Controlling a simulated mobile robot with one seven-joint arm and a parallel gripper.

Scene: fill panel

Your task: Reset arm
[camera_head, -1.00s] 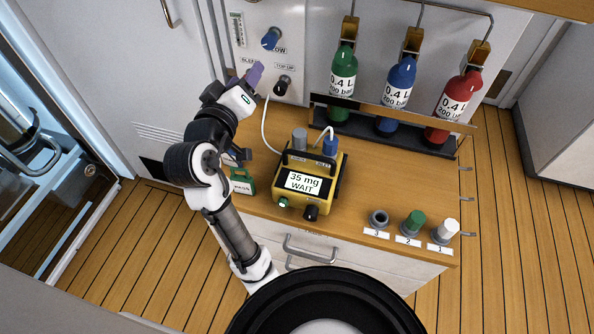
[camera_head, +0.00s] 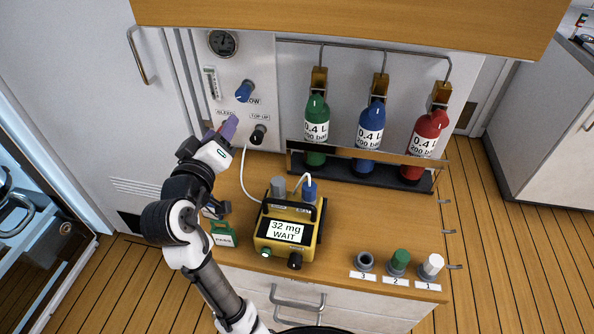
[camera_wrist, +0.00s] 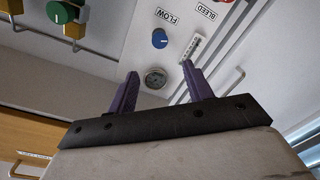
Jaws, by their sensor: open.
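My arm reaches up from the bottom of the head view. My gripper (camera_head: 226,128) is at the panel's lower left, by the BLEED label, and its purple fingers cover part of that area. In the wrist view the two fingers (camera_wrist: 158,90) stand apart with nothing between them. Beyond them are the pressure gauge (camera_wrist: 155,78), the blue FLOW knob (camera_wrist: 160,38) and the scale (camera_wrist: 193,48) on the grey panel (camera_head: 262,85). I cannot tell how far the fingertips are from the panel.
Green (camera_head: 316,140), blue (camera_head: 369,138) and red (camera_head: 428,135) bottles stand behind a rail. A wooden overhang (camera_head: 350,25) spans the top.

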